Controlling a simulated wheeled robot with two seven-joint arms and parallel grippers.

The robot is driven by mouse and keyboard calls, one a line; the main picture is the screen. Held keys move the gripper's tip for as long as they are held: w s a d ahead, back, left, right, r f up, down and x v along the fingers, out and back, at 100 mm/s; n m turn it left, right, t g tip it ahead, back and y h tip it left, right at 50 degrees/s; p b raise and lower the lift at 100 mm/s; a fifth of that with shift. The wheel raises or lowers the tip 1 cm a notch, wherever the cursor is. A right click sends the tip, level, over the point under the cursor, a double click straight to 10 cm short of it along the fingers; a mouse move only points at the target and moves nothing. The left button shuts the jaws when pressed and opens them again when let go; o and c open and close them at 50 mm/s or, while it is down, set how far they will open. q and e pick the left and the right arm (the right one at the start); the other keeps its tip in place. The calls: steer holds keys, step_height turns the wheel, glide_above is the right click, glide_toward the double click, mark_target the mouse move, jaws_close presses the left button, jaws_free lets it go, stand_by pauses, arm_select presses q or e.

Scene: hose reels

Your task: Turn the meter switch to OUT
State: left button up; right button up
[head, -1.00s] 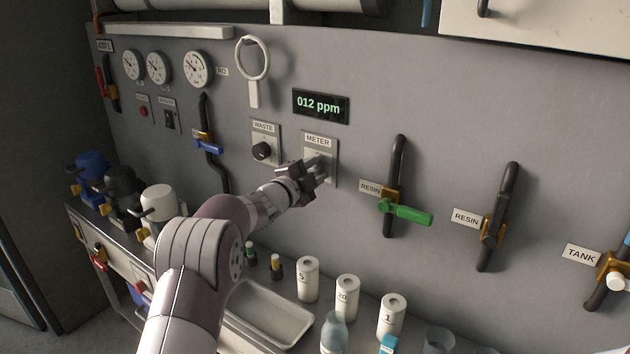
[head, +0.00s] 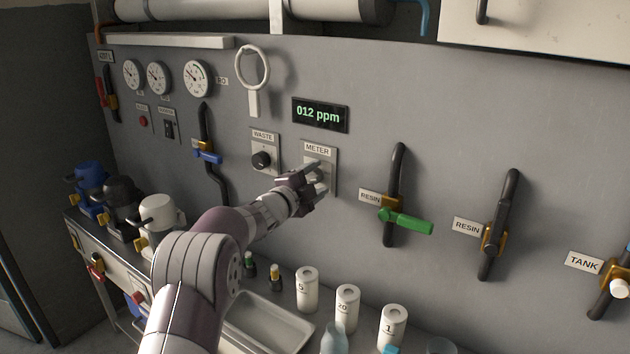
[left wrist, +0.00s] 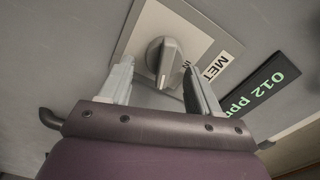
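The meter switch is a grey knob (left wrist: 163,60) on a light plate (left wrist: 150,22), below the label METER (head: 317,149) and the display (head: 320,114) reading 012 ppm. In the left wrist view an IN mark shows beside the knob; I see no OUT mark, and which way the knob points is unclear. My left gripper (head: 317,178) is open in front of the plate. Its fingers (left wrist: 161,87) stand apart, one on each side of the knob's near end, with visible gaps to it. In the head view the gripper hides most of the knob. My right gripper is not in view.
The black WASTE knob (head: 262,160) sits left of the meter plate. A green-handled RESIN valve (head: 405,221) stands to the right. White cylinders (head: 307,290), a tray (head: 268,322) and small bottles stand on the shelf below. A ring (head: 252,66) hangs above.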

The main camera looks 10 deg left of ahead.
arm_select(q)
steer(key=b+v, duration=0.2)
steer(key=v, duration=1)
steer(key=shift+s, duration=0.35)
steer(key=shift+a, duration=0.15)
